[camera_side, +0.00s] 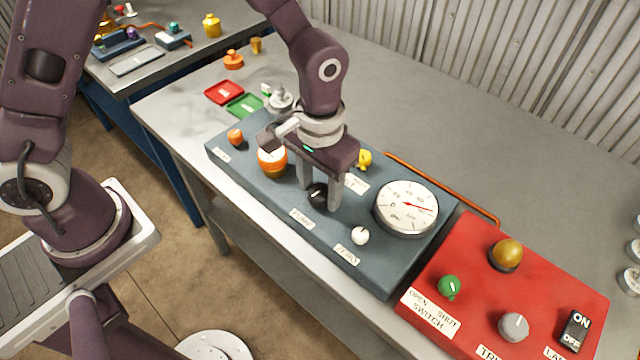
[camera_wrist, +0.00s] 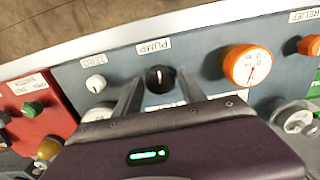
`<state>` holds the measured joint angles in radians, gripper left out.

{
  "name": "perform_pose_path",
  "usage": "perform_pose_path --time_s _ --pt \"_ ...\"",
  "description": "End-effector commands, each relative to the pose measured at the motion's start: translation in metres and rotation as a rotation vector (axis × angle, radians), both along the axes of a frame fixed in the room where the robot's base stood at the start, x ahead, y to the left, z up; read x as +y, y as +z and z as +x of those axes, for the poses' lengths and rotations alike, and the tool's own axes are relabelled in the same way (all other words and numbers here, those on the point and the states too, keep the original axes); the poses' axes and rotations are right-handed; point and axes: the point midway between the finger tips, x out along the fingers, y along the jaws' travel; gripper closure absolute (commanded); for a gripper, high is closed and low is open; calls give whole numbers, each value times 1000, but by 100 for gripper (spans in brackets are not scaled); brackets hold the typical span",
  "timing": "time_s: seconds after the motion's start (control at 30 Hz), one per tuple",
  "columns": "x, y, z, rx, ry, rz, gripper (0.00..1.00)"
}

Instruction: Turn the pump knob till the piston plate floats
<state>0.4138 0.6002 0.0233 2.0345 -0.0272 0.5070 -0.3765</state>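The black pump knob (camera_side: 316,198) sits on a blue-grey panel (camera_side: 375,262), behind a label reading PUMP. In the wrist view the knob (camera_wrist: 160,79) has a white pointer mark on top. My gripper (camera_side: 321,196) points down over it, with one finger on each side. The wrist view shows a gap between the knob and each fingertip, so my gripper (camera_wrist: 160,74) is open and holds nothing. I cannot pick out a piston plate for sure. A silver fitting (camera_side: 281,101) stands at the panel's far end, partly hidden by its own parts.
A large white dial (camera_side: 406,209) with a red needle and a white zero knob (camera_side: 360,236) lie right of my gripper. An orange-rimmed gauge (camera_side: 272,162) and orange relief knob (camera_side: 235,137) lie left. A red switch panel (camera_side: 470,300) adjoins.

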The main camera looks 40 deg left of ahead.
Motion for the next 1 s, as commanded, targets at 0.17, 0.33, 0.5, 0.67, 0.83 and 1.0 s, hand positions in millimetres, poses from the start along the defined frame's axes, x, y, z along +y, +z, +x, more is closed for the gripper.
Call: perform_pose_path --time_s 0.17,0.33,0.5,0.67,0.83,1.0 --pt "0 0 0 0 0 0 90" --pt "0 0 0 0 -60 -1 100" --pt "0 1 0 -1 -225 0 100" --pt "0 1 0 -1 -229 0 100" --pt "0 1 0 -1 -228 0 43" --pt "0 0 0 0 -227 0 41"
